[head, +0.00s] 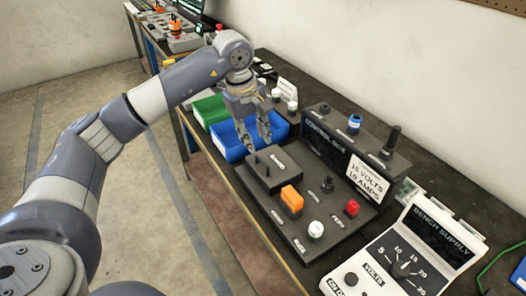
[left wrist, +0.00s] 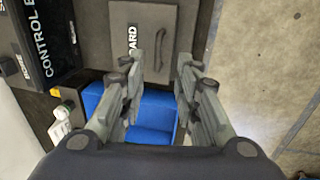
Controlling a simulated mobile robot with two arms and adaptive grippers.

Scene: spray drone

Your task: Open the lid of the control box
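The dark grey control box (head: 335,222) sits on the bench, its upright back panel reading CONTROL BOX and 15 VOLTS 10 AMPS. Its raised lid (head: 273,173), at the box's left end, lies flat and shut. In the left wrist view the lid (left wrist: 152,18) shows a curved dark handle (left wrist: 160,48) and a partly hidden label. My left gripper (head: 258,143) is open and empty, its fingertips pointing down near the lid's far edge. My right gripper is not in view.
A blue bin (head: 226,147) stands just behind the lid, beneath my left gripper, with a green bin (head: 203,112) beyond. Orange, white and red controls stand on the box. A bench supply (head: 418,250) stands at the right. The floor left of the bench is clear.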

